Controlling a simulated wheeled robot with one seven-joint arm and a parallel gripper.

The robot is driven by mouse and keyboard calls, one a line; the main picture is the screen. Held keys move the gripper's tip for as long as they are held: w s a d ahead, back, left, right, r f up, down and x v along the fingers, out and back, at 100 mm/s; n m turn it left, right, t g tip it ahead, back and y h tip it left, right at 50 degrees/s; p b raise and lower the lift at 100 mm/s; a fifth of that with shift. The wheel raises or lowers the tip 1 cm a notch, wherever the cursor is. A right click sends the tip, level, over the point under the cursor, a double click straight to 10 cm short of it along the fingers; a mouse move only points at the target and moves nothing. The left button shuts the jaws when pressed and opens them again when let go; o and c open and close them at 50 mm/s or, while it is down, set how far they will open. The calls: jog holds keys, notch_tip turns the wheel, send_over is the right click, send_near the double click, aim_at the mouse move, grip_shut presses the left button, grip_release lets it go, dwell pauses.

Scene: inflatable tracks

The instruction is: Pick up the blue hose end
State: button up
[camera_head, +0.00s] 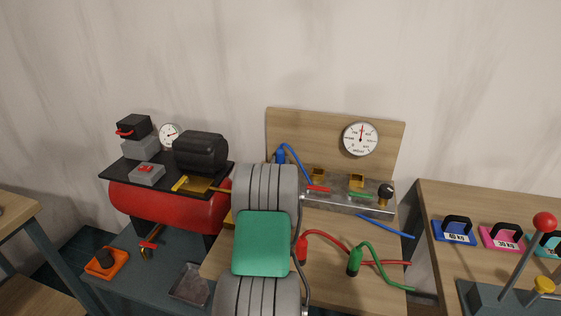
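The blue hose end (280,156) is a thick blue connector at the back of the middle wooden bench (330,222). It shows just above my grey arm, which hides its lower part. A thin blue hose (298,163) arches from its top and drops right behind the metal manifold (345,198). Another blue hose stretch (386,226) lies on the bench to the right. My grey arm with a green pad fills the lower middle of the picture. My gripper does not show, so I cannot tell its relation to the hose end.
A red hose end (302,248) and a green hose end (354,262) stand on the bench right of my arm. A gauge (360,139) is on the backboard (312,124). A red compressor tank (165,204) is left. Labelled weights (454,232) and a red-knobbed lever (544,222) are right.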

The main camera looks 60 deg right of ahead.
grip_shut()
jog(key=shift+r, duration=0.1)
dwell(0.3)
